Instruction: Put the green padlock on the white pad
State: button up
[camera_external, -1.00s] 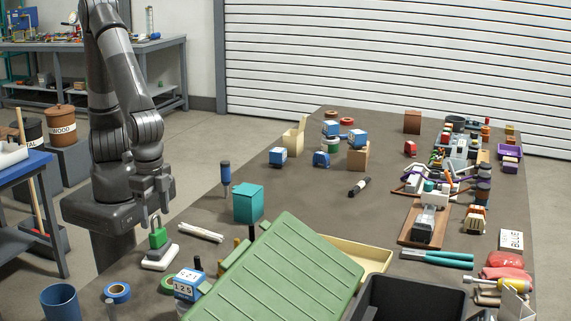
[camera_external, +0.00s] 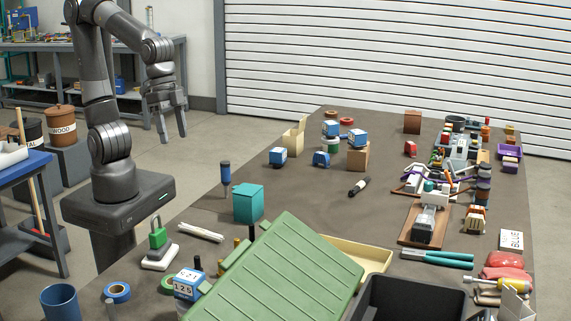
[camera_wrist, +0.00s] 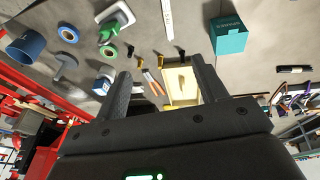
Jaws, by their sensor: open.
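The green padlock (camera_external: 157,239) stands upright, shackle up, at the left edge of the table. It appears to rest on the white pad (camera_external: 160,259), which shows below it; exact contact is hard to tell. In the wrist view the green padlock (camera_wrist: 108,29) shows at upper left against the white pad (camera_wrist: 116,13). My gripper (camera_external: 173,138) is open and empty, raised well above and away from the padlock. Its fingers (camera_wrist: 160,72) frame other table items in the wrist view.
A teal box (camera_external: 248,203), a blue-handled screwdriver (camera_external: 226,178) and a white bar (camera_external: 201,232) stand or lie near the padlock. Blue tape (camera_external: 117,292) is in front. A large green lid (camera_external: 285,275) leans over the near table.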

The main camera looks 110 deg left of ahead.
jog(key=s+a+r+t+y, duration=0.1)
jog(key=s+a+r+t, duration=0.1)
jog(key=s+a, duration=0.5)
jog(key=shift+a+t, duration=0.3)
jog(key=shift+a, duration=0.1)
jog(key=shift+r, duration=0.1)
dwell(0.8)
